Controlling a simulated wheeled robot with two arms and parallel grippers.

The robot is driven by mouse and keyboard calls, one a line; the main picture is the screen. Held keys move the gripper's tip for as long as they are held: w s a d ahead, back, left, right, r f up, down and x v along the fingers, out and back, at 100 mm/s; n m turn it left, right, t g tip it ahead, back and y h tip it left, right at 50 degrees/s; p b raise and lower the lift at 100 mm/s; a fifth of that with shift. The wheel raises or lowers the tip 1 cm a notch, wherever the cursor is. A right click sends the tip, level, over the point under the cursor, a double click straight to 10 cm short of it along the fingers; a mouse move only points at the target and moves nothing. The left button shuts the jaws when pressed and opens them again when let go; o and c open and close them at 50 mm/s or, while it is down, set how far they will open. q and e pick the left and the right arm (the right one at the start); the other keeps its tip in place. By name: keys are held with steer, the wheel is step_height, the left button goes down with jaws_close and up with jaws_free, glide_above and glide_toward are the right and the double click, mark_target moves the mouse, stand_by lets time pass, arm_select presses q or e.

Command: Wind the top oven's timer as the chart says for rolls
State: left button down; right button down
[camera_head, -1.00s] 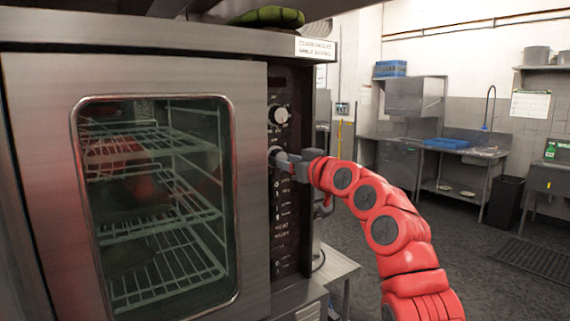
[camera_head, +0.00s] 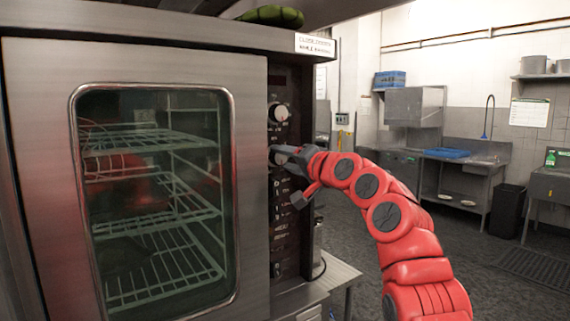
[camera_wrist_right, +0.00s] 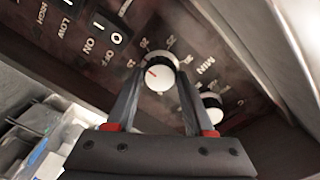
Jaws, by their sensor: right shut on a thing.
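The oven (camera_head: 150,55) fills the left of the head view, its glass door shut. The control panel (camera_head: 283,222) runs down its right side. My right gripper (camera_head: 282,156) is at the lower of two round knobs. In the right wrist view its fingers (camera_wrist_right: 157,80) are shut on both sides of the white timer knob (camera_wrist_right: 154,73). The knob has a red mark, and numbers and "MIN" are printed around it. The fingers hide the knob's sides. A white sheet (camera_head: 529,112), perhaps the chart, hangs on the far wall, too small to read. My left gripper is out of view.
A second knob (camera_head: 279,112) sits just above the gripper; it also shows in the wrist view (camera_wrist_right: 210,106). Rocker switches (camera_wrist_right: 108,30) marked ON and OFF are on the panel. A metal table (camera_head: 338,273) stands below right.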

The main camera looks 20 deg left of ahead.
steer(key=m, duration=0.3)
steer(key=shift+a+f+m, duration=0.1)
steer(key=shift+f+m, duration=0.1)
steer(key=shift+m, duration=0.2)
steer(key=m, duration=0.3)
steer(key=shift+m, duration=0.3)
steer(key=m, duration=0.2)
steer(key=shift+m, duration=2.2)
steer(key=shift+c, duration=1.4)
jaws_free()
steer(key=shift+r, duration=0.1)
